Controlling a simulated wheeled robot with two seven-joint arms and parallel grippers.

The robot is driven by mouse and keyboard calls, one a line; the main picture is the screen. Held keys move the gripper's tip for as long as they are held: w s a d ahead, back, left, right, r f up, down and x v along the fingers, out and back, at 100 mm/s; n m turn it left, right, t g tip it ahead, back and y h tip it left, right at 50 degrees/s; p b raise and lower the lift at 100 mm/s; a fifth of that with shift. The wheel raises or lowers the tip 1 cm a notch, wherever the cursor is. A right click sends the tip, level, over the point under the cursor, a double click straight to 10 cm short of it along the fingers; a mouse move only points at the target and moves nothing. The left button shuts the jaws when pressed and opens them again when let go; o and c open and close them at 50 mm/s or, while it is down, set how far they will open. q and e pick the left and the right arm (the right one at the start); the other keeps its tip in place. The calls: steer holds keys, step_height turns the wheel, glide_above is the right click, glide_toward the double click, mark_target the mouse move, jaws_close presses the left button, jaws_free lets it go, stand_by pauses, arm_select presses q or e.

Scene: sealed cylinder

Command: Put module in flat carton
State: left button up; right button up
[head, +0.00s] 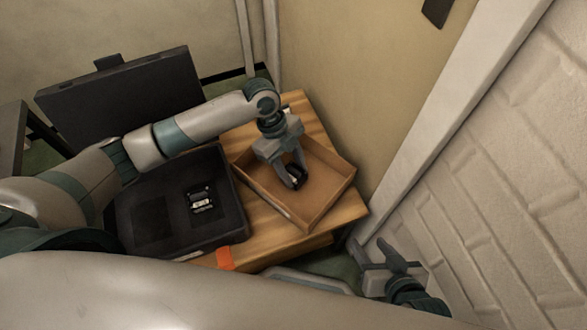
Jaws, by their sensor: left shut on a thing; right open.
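The flat carton (262,202) is a shallow, open brown cardboard tray on the wooden table. My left gripper (295,178) reaches over it, pointing down, and is shut on a small dark module (299,182). The gripper partly hides the module. It appears inside the carton's outline, but I cannot tell whether it touches the floor. My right gripper (383,252) is open and empty at the lower right, off the table beside the wall.
A black case (225,224) lies open left of the carton, lid (120,100) raised behind. A similar black-and-silver piece (200,201) sits inside it. An orange item (225,258) is at the table's (340,206) front edge. Walls stand close behind and right.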

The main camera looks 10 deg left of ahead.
arm_select(q)
steer(key=shift+f, duration=0.15)
steer(key=o, duration=1.1)
arm_select(e)
steer(key=shift+w+d, duration=0.1)
arm_select(q)
steer(key=p+v, duration=0.1)
steer(key=v, duration=1.1)
steer(key=shift+r+p, duration=0.2)
steer(key=shift+p, duration=0.15)
arm_select(e)
steer(key=shift+s+d+f+g+h, duration=0.2)
steer(key=shift+s+d+f+g, duration=0.15)
steer(key=shift+d, duration=0.1)
steer(key=shift+s+d+f+g+h, duration=0.25)
steer(key=shift+d+g, duration=0.1)
steer(key=shift+d, duration=0.1)
steer(key=shift+d+r, duration=0.15)
steer(key=shift+d, duration=0.05)
